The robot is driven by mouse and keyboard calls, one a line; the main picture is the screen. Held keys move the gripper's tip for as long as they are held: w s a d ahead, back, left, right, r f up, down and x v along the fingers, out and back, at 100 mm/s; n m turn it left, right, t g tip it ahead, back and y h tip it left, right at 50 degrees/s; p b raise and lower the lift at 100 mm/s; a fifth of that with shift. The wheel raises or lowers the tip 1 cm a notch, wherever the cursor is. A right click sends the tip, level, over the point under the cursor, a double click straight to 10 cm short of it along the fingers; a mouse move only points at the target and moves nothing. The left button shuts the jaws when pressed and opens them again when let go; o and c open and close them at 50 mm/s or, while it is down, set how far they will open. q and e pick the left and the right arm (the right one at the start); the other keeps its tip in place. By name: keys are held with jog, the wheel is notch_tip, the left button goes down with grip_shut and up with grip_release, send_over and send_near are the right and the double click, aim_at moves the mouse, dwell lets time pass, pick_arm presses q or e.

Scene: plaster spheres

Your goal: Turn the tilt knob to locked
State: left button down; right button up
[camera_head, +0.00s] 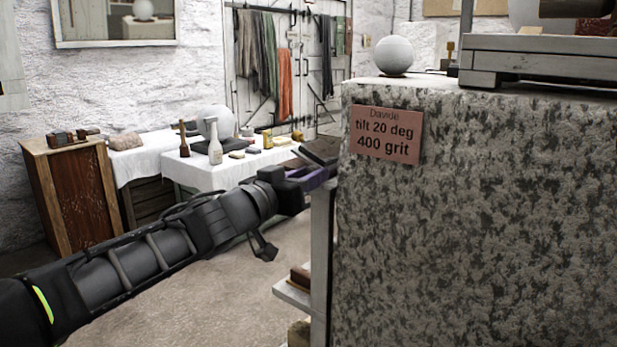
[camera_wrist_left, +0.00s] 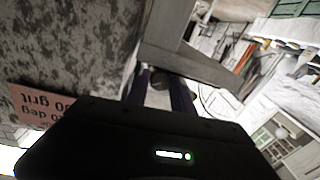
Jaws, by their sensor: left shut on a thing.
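My left gripper (camera_head: 314,179) reaches in from the left to the left edge of the speckled stone block (camera_head: 480,200). In the left wrist view its two purple fingers (camera_wrist_left: 161,92) are shut on a small dark rounded thing, which I take to be the tilt knob (camera_wrist_left: 160,79). Most of the knob is hidden by the fingers and wrist, and its setting cannot be read. In the head view the knob does not show. A pink sign (camera_head: 386,135) on the block reads "Davide, tilt 20 deg, 400 grit". My right gripper is not in view.
A grey post (camera_head: 321,255) stands at the block's left side, close to my gripper. A white plaster sphere (camera_head: 394,55) sits on top of the block. A white-clothed table (camera_head: 215,178) with tools and a wooden cabinet (camera_head: 70,195) stand behind. Floor at centre is clear.

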pick_arm(q)
jog(key=m, duration=0.3)
jog(key=c, duration=1.4)
grip_release()
jog(key=shift+s+a, duration=0.1)
jog(key=shift+p+v, duration=0.85)
jog(key=shift+v, duration=2.95)
jog(key=shift+o, duration=0.4)
jog(key=shift+f, duration=0.1)
